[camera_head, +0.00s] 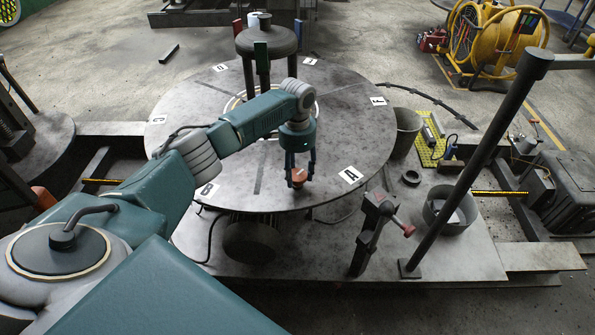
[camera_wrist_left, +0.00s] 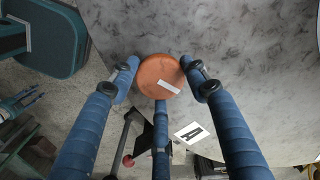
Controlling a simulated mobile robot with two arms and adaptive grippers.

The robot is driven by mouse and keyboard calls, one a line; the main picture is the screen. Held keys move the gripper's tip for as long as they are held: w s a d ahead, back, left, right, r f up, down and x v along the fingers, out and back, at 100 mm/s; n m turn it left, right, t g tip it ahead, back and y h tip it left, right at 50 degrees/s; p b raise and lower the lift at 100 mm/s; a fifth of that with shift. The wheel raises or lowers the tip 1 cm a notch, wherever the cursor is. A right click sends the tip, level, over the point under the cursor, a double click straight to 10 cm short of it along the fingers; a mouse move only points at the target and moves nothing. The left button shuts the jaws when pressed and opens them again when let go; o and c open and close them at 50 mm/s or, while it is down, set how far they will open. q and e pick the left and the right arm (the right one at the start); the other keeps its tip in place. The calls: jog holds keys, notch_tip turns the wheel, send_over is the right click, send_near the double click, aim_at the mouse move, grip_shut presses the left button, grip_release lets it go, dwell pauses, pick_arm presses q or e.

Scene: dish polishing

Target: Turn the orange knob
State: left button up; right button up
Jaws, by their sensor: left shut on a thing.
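The orange knob (camera_head: 298,175) is near the front edge of the round grey table (camera_head: 225,150), between the labels B and A. My left gripper (camera_head: 299,168) points down over the knob. Its blue fingers (camera_wrist_left: 160,92) are closed around the knob's sides, two at the upper sides and one from below in the wrist view. The knob's underside is hidden.
A dark domed fixture (camera_head: 267,40) stands at the table's back. In front are a post with a red-tipped handle (camera_head: 372,225) and a slanted dark pole (camera_head: 480,150). Buckets (camera_head: 405,132) stand at right. The table's left half is mostly clear.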

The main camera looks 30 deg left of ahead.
pick_arm(q)
jog(key=m, duration=0.4)
jog(key=shift+w+r+m+p, duration=0.1)
jog(key=shift+m+p, duration=0.2)
jog(key=m, duration=0.3)
jog(key=shift+m, duration=0.4)
jog(key=m, duration=0.4)
jog(key=shift+m, duration=2.1)
jog(key=o, duration=1.1)
jog(key=shift+o, duration=0.2)
